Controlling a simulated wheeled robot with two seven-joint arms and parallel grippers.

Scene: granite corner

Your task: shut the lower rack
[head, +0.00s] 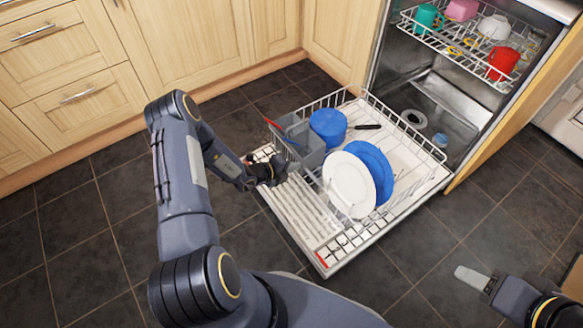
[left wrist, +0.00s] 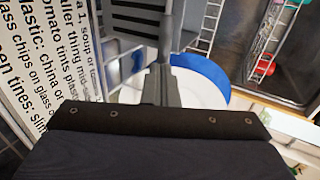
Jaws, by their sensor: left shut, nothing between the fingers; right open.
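The lower rack (head: 402,123) is a white wire basket, pulled out of the dishwasher over its lowered door (head: 335,258). It holds a white plate (head: 349,186), blue plates (head: 377,170), a blue cup or bowl (head: 328,124) and a grey cutlery basket (head: 303,142). My left gripper (head: 284,170) is shut and empty at the rack's front left side; whether it touches the wires I cannot tell. In the left wrist view its closed fingers (left wrist: 165,65) point towards the plates. My right gripper (head: 473,277) is at the lower right, apart from the rack, and open.
The upper rack (head: 438,42) holds several colourful cups. The dishwasher cavity (head: 455,110) is open behind the lower rack. Wooden cabinets (head: 180,40) stand at the back left. Dark floor tiles lie clear around the door. A printed text panel (left wrist: 45,70) shows in the left wrist view.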

